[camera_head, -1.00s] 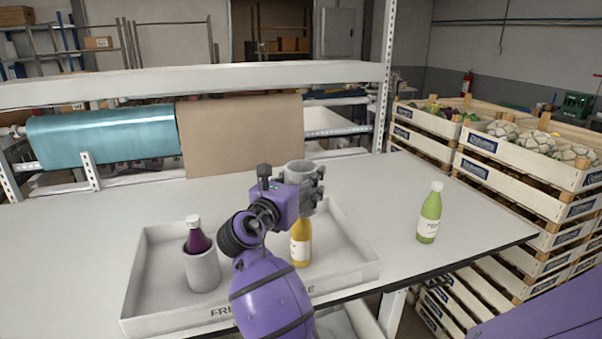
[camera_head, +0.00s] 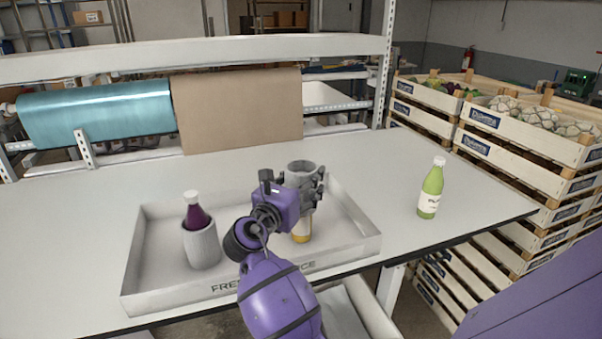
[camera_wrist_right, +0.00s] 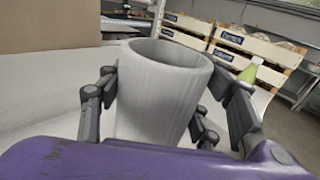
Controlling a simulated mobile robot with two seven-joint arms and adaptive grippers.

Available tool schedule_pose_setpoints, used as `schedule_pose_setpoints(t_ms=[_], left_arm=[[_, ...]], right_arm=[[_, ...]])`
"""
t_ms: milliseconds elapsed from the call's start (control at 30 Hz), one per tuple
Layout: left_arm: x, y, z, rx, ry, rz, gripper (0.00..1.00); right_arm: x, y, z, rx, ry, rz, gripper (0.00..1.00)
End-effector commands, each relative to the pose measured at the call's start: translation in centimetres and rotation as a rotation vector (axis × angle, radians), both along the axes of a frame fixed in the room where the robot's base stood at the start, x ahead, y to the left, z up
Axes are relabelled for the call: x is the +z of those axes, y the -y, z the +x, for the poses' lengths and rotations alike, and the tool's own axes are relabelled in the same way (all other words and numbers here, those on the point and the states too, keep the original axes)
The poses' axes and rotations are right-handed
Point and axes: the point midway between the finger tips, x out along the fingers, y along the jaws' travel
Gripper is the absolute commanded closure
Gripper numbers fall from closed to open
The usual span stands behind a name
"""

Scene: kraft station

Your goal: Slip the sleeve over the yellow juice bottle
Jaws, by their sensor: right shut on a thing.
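My right gripper (camera_head: 312,190) is shut on a grey sleeve (camera_head: 300,168) and holds it upright above the tray. The sleeve also shows in the right wrist view (camera_wrist_right: 160,92), between the fingers, with its open rim up; no bottle top shows inside it. The yellow juice bottle (camera_head: 302,233) stands in the tray directly below the sleeve in the head view. Only its lower part shows; its top is hidden by the sleeve and gripper, so I cannot tell whether it is inside the sleeve. My left gripper is not in view.
The white tray (camera_head: 160,293) also holds a purple bottle (camera_head: 196,214) in a grey sleeve (camera_head: 202,246) at the left. A green bottle (camera_head: 430,190) stands on the table right of the tray. Stacked wooden crates (camera_head: 520,150) stand beyond the table's right edge.

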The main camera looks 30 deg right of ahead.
Motion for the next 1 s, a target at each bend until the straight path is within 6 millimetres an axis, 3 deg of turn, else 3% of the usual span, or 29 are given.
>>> schedule_pose_setpoints(t_ms=[1000], left_arm=[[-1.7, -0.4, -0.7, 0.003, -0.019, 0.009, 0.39]], right_arm=[[-6.9, 0.0, 0.0, 0.000, -0.002, -0.001, 0.49]])
